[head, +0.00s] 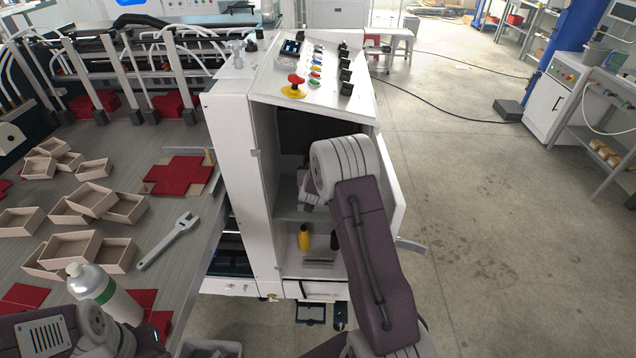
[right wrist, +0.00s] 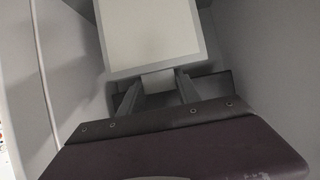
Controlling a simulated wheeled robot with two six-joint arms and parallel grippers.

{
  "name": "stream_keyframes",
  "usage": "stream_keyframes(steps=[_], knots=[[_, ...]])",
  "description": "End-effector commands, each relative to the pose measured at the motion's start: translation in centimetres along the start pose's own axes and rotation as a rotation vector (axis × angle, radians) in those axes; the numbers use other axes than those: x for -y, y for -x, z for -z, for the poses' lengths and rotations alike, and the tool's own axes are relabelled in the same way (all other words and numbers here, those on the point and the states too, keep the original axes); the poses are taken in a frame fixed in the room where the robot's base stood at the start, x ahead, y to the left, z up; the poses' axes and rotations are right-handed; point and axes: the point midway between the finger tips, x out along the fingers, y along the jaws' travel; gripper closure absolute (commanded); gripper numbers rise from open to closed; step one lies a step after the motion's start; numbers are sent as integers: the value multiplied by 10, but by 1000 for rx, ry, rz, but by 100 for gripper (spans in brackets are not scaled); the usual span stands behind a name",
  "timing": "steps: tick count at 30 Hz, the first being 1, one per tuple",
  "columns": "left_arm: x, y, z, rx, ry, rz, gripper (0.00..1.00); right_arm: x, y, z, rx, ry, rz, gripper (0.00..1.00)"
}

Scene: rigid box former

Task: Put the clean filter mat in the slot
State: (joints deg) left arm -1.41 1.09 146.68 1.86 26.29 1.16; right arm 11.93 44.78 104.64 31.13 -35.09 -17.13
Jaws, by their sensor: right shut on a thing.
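The filter mat (right wrist: 152,35) is a pale cream panel in a light grey frame. It shows at the top of the right wrist view, with its upper part cut off by the picture edge. My right gripper (right wrist: 157,80) is shut on a short tab at the mat's near edge. In the head view my right arm reaches into the open white cabinet (head: 232,160), and its forearm hides the gripper and the mat. I cannot make out the slot with certainty. My left arm shows at the bottom left of the head view, but its fingertips do not.
Grey cabinet walls stand close on both sides in the right wrist view. A yellow bottle (head: 304,237) stands on the cabinet's lower shelf. The table at left holds open boxes (head: 75,247), a wrench (head: 168,241), red blanks (head: 180,175) and a white bottle (head: 104,292).

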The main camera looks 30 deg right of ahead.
Motion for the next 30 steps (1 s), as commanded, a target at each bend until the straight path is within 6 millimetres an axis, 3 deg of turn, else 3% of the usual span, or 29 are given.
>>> stream_keyframes(steps=[3,9,20,21,22,23,30], knots=[[0,0,0,0,0,0,64,0,-2,-4,-1,1,0,100],[0,-1,0,0,0,0,64,0,-16,-32,1,1,0,100],[0,-4,0,0,0,0,64,0,-19,-36,-2,0,1,100],[0,-3,0,0,0,0,64,0,-18,-36,-2,0,1,52],[0,-3,0,0,0,0,64,0,-18,-35,-2,0,1,44],[0,-3,0,0,0,0,64,0,-18,-35,-2,0,1,39],[0,-3,0,0,0,0,64,0,-18,-35,-1,0,1,39]])
